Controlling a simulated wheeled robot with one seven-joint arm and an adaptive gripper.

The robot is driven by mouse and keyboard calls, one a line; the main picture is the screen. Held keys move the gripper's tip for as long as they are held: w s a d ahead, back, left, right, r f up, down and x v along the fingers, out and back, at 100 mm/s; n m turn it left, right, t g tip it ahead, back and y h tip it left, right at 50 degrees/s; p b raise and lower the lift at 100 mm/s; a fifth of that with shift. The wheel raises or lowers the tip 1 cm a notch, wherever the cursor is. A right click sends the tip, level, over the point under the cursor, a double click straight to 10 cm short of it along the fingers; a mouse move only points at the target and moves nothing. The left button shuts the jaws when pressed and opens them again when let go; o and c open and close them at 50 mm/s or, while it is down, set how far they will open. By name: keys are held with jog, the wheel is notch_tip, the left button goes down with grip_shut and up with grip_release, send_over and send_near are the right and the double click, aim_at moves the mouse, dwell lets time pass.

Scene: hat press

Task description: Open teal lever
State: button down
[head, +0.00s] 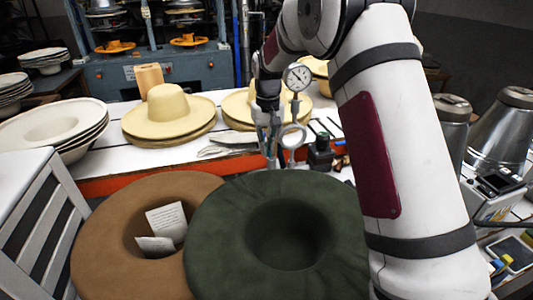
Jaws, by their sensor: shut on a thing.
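My gripper (269,150) points down over the white worktable, behind the green hat. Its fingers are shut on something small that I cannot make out. A dial gauge (298,78) on a grey stand with a round ring (292,137) below it stands upright just right of the fingers. Whether the gripper touches it is unclear. I cannot pick out a teal lever; it may be hidden behind my gripper or arm. A blue-grey press (150,72) with orange parts stands at the back.
A green hat (230,205) and a brown hat (105,235) lie brim up in front. Straw hats (167,105) and stacked pale hats (52,124) sit on the table (108,161). Metal cones (505,130) stand right.

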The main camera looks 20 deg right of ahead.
jog(key=shift+w+r+g+b, duration=0.45)
jog(key=shift+w+g+b, duration=0.05)
jog(key=shift+g+b, duration=0.45)
jog(key=shift+r, duration=0.1)
jog(key=c, duration=1.7)
grip_release()
jog(key=r, duration=0.4)
jog(key=w+r, duration=0.1)
jog(key=r, duration=0.7)
jog(key=shift+w, duration=0.35)
jog(key=shift+c, duration=0.4)
